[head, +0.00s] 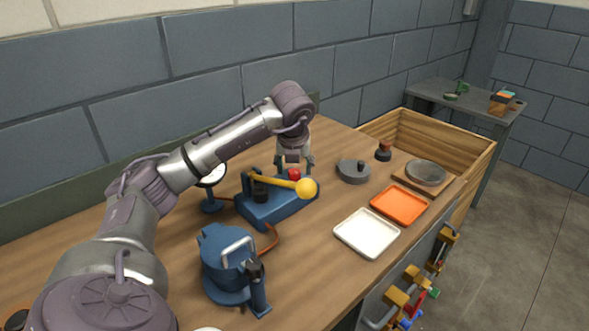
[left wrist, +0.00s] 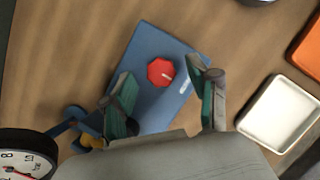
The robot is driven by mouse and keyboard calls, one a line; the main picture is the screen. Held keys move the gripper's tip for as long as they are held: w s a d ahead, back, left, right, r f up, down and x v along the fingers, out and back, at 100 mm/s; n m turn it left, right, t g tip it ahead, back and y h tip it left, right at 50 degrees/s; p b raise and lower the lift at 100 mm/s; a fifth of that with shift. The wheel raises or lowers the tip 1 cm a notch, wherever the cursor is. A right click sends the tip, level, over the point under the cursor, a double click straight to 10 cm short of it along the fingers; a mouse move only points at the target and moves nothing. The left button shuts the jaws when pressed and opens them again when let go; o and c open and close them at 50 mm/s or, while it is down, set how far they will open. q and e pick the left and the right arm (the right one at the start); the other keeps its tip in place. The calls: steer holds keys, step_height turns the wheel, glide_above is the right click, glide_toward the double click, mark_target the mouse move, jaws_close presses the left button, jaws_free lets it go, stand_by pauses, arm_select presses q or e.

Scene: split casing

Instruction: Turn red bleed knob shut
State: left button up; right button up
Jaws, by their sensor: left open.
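The red bleed knob (head: 295,174) sits on top of a blue pump block (head: 272,207) on the bench. In the left wrist view the knob (left wrist: 161,72) is an octagon with a pale pointer line toward its right side, on the blue block (left wrist: 150,42). My left gripper (head: 294,170) points down over the block. In the left wrist view its two fingers (left wrist: 160,95) are apart, one on each side of the knob, with gaps between. I cannot tell whether the fingertips are level with the knob. My right gripper is not in view.
A yellow ball-ended lever (head: 306,188) extends over the block, close to the knob. A dial gauge (left wrist: 25,168) stands to the left. A blue casing (head: 228,262), a white tray (head: 366,233) and an orange tray (head: 399,205) stand around it.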

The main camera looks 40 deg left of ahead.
arm_select(q)
steer(key=shift+w+a+f, duration=0.15)
steer(key=shift+f, duration=0.55)
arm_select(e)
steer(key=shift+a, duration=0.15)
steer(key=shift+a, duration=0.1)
arm_select(q)
jaws_close()
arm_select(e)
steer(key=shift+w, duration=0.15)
